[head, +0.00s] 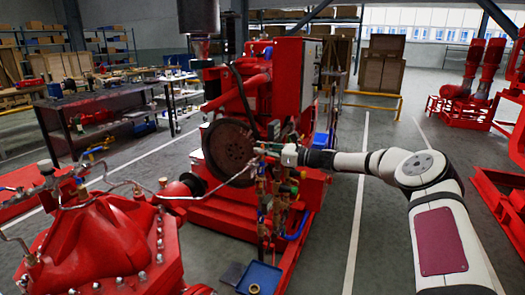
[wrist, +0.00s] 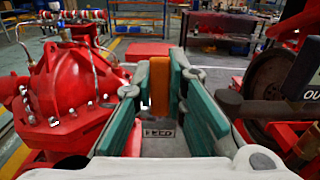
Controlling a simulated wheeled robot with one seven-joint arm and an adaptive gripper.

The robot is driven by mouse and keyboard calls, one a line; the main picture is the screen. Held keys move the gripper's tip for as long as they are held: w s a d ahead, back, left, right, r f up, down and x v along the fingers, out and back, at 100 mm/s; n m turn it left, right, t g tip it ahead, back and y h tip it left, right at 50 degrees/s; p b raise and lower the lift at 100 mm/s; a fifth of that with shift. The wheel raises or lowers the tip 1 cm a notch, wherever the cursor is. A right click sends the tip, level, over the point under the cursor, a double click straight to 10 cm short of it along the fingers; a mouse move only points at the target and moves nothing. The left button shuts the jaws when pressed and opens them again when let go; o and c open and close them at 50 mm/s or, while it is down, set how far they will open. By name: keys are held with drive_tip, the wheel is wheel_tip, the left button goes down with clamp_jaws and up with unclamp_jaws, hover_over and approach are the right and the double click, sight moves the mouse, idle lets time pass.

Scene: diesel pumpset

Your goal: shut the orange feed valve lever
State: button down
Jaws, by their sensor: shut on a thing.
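The orange feed valve lever (wrist: 161,88) stands upright between the fingertips of my gripper (wrist: 162,82) in the wrist view. My gripper is shut on it, with a teal-padded finger on each side. A plate reading FEED (wrist: 158,133) shows below the lever, between the fingers. In the head view my gripper (head: 270,150) reaches in from the right to the pipe and valve cluster (head: 272,200) beside the pump engine. The lever is too small and covered there to make out clearly.
A large dark disc (head: 229,152) is just left of my gripper. A red ribbed housing (head: 100,240) with thin pipes stands at the front left. A blue tray (head: 259,278) lies below the valves.

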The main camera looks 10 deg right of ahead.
drive_tip(key=shift+f, duration=0.1)
drive_tip(key=c, duration=1.6)
unclamp_jaws()
drive_tip(key=v, duration=1.2)
